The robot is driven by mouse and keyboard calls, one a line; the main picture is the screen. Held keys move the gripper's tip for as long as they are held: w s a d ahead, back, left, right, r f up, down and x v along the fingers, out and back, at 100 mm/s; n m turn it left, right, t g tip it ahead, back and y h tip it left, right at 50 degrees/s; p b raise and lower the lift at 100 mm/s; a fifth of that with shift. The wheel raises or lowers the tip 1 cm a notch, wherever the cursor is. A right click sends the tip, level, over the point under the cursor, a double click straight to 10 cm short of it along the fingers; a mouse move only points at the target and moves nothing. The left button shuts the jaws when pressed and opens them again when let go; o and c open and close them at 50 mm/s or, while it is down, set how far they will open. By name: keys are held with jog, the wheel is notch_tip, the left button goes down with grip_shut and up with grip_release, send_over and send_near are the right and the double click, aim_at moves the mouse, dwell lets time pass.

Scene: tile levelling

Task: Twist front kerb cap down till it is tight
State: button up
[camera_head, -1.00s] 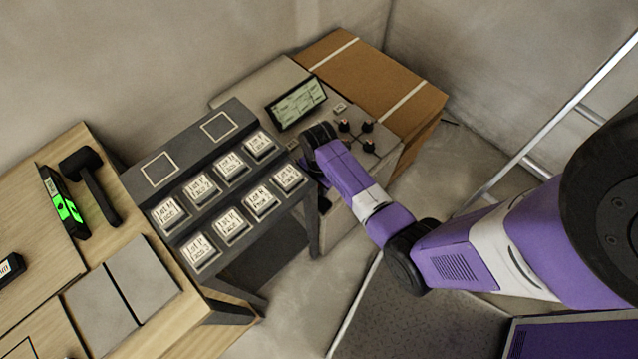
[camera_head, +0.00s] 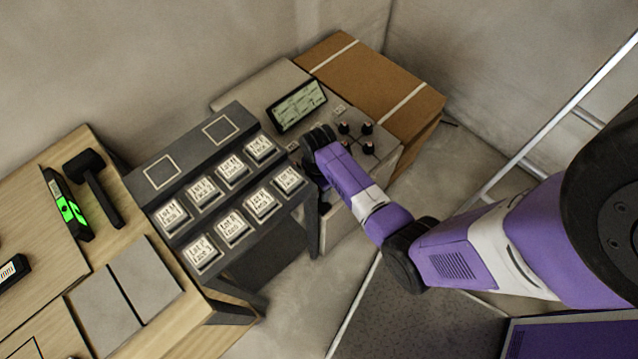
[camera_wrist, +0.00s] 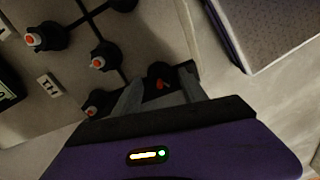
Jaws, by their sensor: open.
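In the wrist view my gripper (camera_wrist: 160,90) is open, with its two grey fingers on either side of a dark cap with a red mark (camera_wrist: 160,76). The lower part of this cap is hidden by the gripper, and I cannot tell whether the fingers touch it. Other black caps with orange-red tops, such as one cap (camera_wrist: 98,63) and another cap (camera_wrist: 36,38), stand on the pale board to the left. In the head view several such caps (camera_head: 368,147) show right of my wrist; my fingertips are hidden there. No readable label marks which is the front kerb cap.
A pale cabinet (camera_head: 250,82) carries a display (camera_head: 297,104) beside the caps. A cardboard box (camera_head: 400,88) stands behind it. A dark rack (camera_head: 150,205) of labelled blocks is close on the left. A wooden bench (camera_head: 95,145) holds a mallet (camera_head: 95,185).

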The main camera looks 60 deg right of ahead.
jog(key=shift+r, duration=0.1)
notch_tip(320, 180, up, 8)
jog(key=shift+f+p, duration=0.15)
jog(key=shift+p, duration=0.15)
dwell(0.6)
